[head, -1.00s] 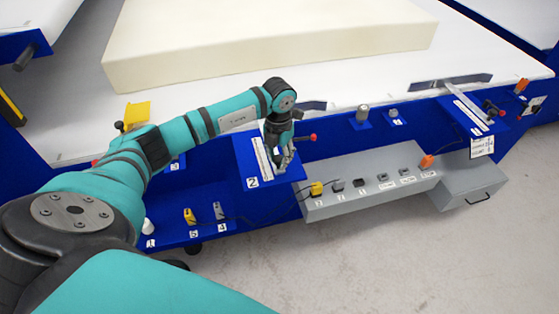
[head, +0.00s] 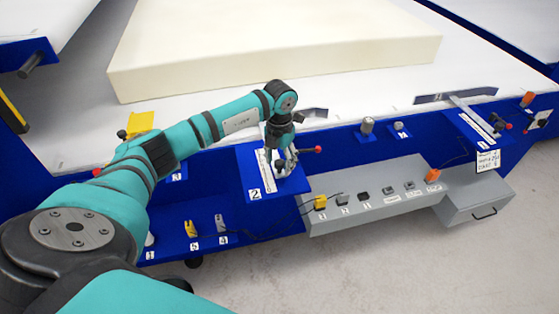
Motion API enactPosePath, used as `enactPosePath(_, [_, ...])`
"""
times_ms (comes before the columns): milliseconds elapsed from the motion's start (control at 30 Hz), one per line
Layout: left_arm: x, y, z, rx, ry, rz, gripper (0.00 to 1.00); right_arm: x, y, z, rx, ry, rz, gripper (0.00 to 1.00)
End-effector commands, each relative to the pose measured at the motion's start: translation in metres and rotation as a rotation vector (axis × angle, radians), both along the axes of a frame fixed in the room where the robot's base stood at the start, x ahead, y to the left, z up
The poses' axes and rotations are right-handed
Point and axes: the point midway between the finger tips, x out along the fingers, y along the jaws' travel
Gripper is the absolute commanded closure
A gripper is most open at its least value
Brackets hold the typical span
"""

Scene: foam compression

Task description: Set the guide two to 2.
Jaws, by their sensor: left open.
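Guide two is at the blue panel marked 2 (head: 290,189), with a white scale strip (head: 265,172) along it. A red-knobbed lever (head: 317,149) sticks out to the right of it, and a grey metal plate (head: 314,114) stands behind it. My left gripper (head: 284,168) points down over the panel, just right of the scale strip. It is open. Whether its fingers touch the guide's slider or lever cannot be told, as the gripper hides that part. The scale's reading is too small to make out. My right gripper is not in view.
A large cream foam block (head: 270,50) lies on the white table behind. A grey control box (head: 375,205) with several buttons and a drawer (head: 478,208) stands at the right front. A second guide (head: 480,122) is at the far right. Numbered switches (head: 190,228) sit at the left front.

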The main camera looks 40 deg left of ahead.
Motion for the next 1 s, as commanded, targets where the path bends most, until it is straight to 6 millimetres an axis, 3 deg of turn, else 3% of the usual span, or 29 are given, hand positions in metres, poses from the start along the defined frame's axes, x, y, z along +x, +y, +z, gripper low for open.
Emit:
enactPosePath(400, [0.002,0.0,0.08,0.001,-0.007,-0.001,0.47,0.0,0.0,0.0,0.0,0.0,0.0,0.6])
enactPosePath(600, [0.001,0.001,0.109,0.0,-0.005,0.001,0.47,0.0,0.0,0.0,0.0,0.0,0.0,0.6])
enactPosePath(1000, [0.0,0.0,0.118,0.0,-0.002,0.001,0.47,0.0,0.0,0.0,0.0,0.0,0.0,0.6])
